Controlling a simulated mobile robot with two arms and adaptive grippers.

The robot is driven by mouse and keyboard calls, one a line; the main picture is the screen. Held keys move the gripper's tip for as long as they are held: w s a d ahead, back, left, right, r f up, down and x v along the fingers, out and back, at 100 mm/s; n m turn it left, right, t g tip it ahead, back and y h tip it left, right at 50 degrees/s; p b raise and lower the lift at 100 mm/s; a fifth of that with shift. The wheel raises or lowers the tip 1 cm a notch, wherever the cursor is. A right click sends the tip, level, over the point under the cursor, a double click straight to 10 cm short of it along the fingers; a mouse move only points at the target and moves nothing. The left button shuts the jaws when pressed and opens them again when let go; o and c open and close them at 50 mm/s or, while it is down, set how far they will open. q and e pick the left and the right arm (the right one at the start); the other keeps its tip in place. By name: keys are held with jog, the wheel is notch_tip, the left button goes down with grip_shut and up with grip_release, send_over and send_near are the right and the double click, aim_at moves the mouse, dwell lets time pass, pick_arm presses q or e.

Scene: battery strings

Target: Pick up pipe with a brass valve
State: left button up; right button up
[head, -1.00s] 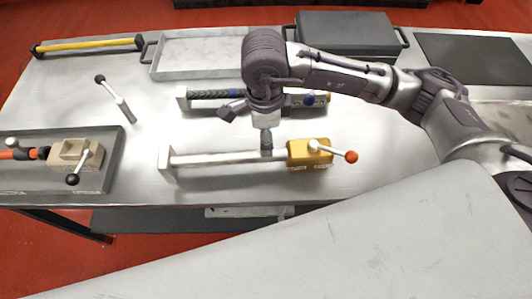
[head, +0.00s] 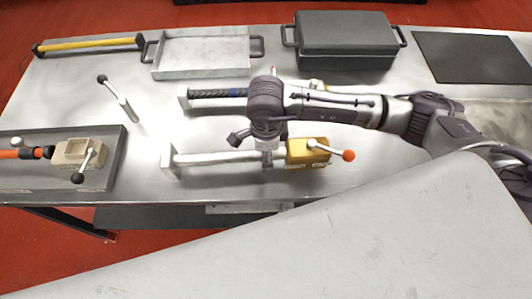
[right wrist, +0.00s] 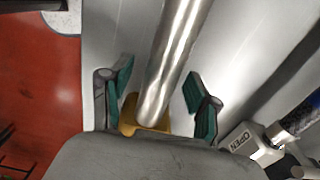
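A silver pipe (head: 215,158) with a brass valve (head: 306,153) at its right end lies across the front middle of the table. The valve has a white lever with an orange ball. My right gripper (head: 266,155) is over the pipe, just left of the valve, pointing down. In the right wrist view, the pipe (right wrist: 174,55) runs between the two green-padded fingers of my open right gripper (right wrist: 157,88), with gaps on both sides. Part of the brass valve (right wrist: 135,110) shows there, partly hidden by the gripper body. My left gripper is not in view.
Another pipe with a dark ribbed grip (head: 218,93) lies just behind. A tray (head: 112,180) with a beige valve piece is at left. A loose lever (head: 120,98), a shallow tray (head: 205,55), a dark case (head: 345,42) and a black mat (head: 470,57) are around.

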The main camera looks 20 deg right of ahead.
grip_shut()
jog(key=shift+w+r, duration=0.1)
